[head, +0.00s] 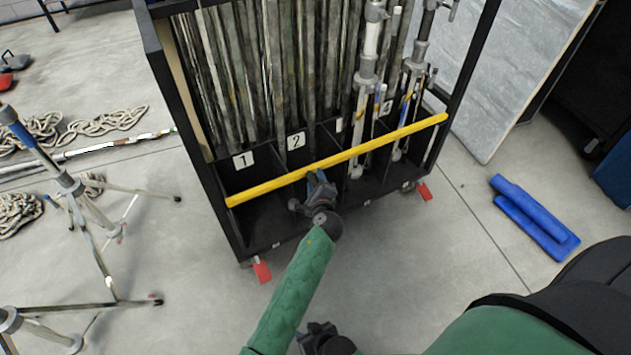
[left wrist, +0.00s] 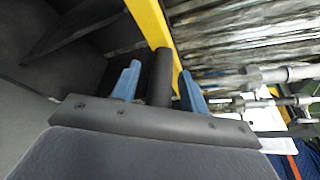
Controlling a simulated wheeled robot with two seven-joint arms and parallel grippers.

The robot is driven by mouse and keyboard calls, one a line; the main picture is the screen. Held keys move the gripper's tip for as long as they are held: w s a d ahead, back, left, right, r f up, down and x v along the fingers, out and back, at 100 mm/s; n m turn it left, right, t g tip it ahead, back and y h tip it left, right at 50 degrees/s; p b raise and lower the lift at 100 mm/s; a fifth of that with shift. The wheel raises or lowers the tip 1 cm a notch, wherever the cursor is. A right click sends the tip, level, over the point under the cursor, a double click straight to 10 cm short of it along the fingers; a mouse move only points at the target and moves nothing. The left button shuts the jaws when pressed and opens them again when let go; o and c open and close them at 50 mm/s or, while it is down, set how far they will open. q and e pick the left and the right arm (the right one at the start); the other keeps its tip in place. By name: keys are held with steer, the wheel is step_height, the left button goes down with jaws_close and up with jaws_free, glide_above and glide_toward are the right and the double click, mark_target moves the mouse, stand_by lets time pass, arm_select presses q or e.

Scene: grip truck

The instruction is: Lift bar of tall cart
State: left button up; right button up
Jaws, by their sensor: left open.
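The tall black cart (head: 228,200) stands ahead, holding upright poles in numbered compartments. Its yellow bar (head: 270,186) runs across the front, slanting up to the right, with both ends at the cart's side frames. My left gripper (head: 319,178) is at the bar's middle, open, with its blue fingertips close to the bar. In the left wrist view the yellow bar (left wrist: 152,22) passes beyond the open fingers (left wrist: 158,85), nearer the right finger; I cannot tell whether they touch it. My right gripper (head: 318,334) is low at the bottom edge, away from the bar; its fingers are unclear.
Red wheel tabs (head: 262,271) stick out at the cart's base. Light stands (head: 85,205) and coiled rope (head: 108,121) are on the floor at left. Blue pads (head: 535,218) lie at right, near a leaning grey panel (head: 510,75). Floor between cart and pads is clear.

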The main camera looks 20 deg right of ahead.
arm_select(q)
steer(key=shift+w, duration=0.3)
steer(key=shift+f, duration=0.1)
jaws_close()
